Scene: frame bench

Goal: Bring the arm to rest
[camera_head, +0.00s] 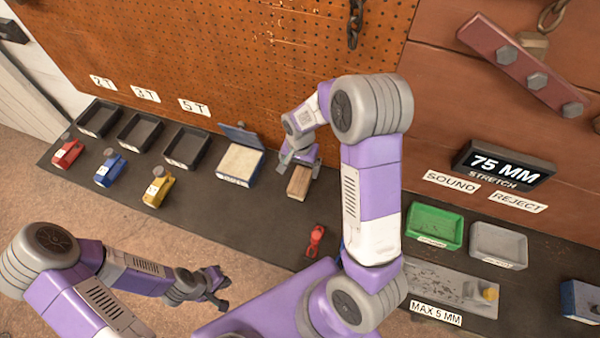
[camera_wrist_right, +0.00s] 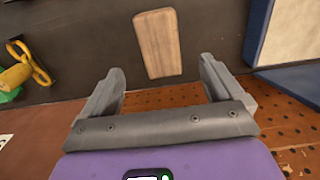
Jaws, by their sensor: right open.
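My right arm arches over the bench, and its open gripper (camera_head: 299,158) hangs by a small wooden block (camera_head: 299,182) on the dark bench top. In the right wrist view the jaws (camera_wrist_right: 160,88) are spread wide with nothing between them. The wooden block (camera_wrist_right: 157,43) lies beyond the fingertips there, apart from them. My left gripper (camera_head: 216,288) hangs at the lower left, in front of the bench and over the floor. Its jaws are too small and dark to read, and nothing shows in them.
An open box with a pale pad (camera_head: 240,162) stands left of the block. Black trays (camera_head: 140,131) and red, blue and yellow pieces (camera_head: 158,188) lie further left. A red piece (camera_head: 315,241), green tray (camera_head: 434,226) and grey tray (camera_head: 498,245) are at right. Pegboard (camera_head: 215,50) rises behind.

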